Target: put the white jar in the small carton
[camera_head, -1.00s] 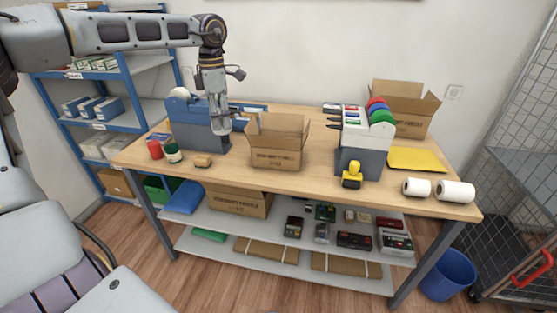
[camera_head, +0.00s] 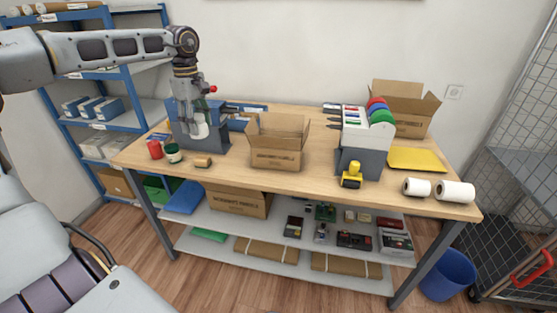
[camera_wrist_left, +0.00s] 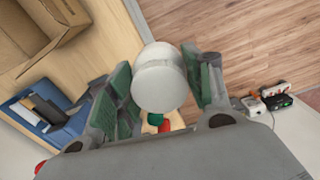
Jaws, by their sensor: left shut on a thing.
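The white jar (camera_head: 200,130) is between the fingers of my left gripper (camera_head: 198,122), in front of the blue-grey dispenser and left of the small carton. In the left wrist view, the jar (camera_wrist_left: 160,78) sits between the two green finger pads of the gripper (camera_wrist_left: 165,85), which is shut on it. The small carton (camera_head: 277,158) stands upright on the table's middle with its flaps open. A corner of the carton (camera_wrist_left: 35,35) shows at the upper left of the wrist view. My right gripper is not in view.
A blue-grey dispenser (camera_head: 210,142) stands behind the held jar. A red jar (camera_head: 155,149), a green jar (camera_head: 173,153) and a brown roll (camera_head: 203,162) are at the front left. A grey organiser (camera_head: 360,158) and yellow stamp (camera_head: 351,177) stand right of the carton.

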